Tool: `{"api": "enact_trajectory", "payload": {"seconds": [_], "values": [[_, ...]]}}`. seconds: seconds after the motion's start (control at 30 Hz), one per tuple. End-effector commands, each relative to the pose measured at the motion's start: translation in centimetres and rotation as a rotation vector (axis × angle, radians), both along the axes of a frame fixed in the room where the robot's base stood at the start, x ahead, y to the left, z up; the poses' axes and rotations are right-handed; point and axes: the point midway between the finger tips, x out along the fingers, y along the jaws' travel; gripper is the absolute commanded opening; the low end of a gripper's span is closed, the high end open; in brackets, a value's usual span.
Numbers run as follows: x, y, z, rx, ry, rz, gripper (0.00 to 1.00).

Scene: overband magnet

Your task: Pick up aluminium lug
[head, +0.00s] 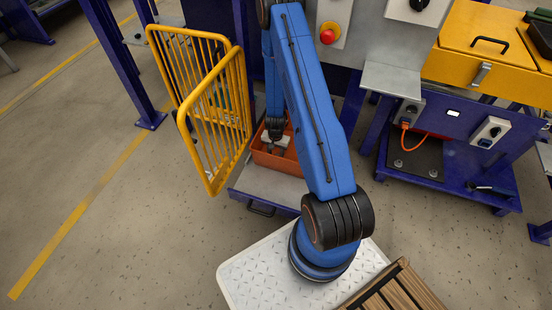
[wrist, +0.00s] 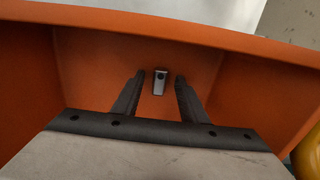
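The aluminium lug (wrist: 159,84) is a small silver-grey block with a dark hole, seen in the wrist view inside the orange bin (wrist: 150,18). My gripper (wrist: 156,84) is open, its two dark fingers pointing down into the bin. The lug shows between the fingertips, with a gap on each side; I cannot tell how far below them it is. In the head view my gripper (head: 276,140) is over the orange bin (head: 262,158), and the lug cannot be made out there.
The bin stands on a grey drawer tray (head: 262,184). An open yellow barred gate (head: 212,122) stands just left of it. A blue post (head: 120,62) is further left. A blue cart (head: 460,165) with a yellow box (head: 480,45) stands right. Floor at left is clear.

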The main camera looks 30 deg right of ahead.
Motion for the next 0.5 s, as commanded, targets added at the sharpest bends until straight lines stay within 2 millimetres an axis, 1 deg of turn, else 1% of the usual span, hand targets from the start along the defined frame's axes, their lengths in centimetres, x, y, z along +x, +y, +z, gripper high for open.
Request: {"api": "enact_trajectory", "payload": {"seconds": [0.07,0.17,0.2,0.23,0.5], "values": [[0.00,0.00,0.01,0.000,0.000,0.000,0.39],[-0.01,0.01,0.02,0.000,0.000,0.000,0.18],[0.00,0.00,0.02,0.000,0.000,0.000,0.08],[0.00,0.00,0.02,0.000,0.000,0.000,0.01],[-0.01,0.01,0.03,0.000,0.000,0.000,0.00]]}}
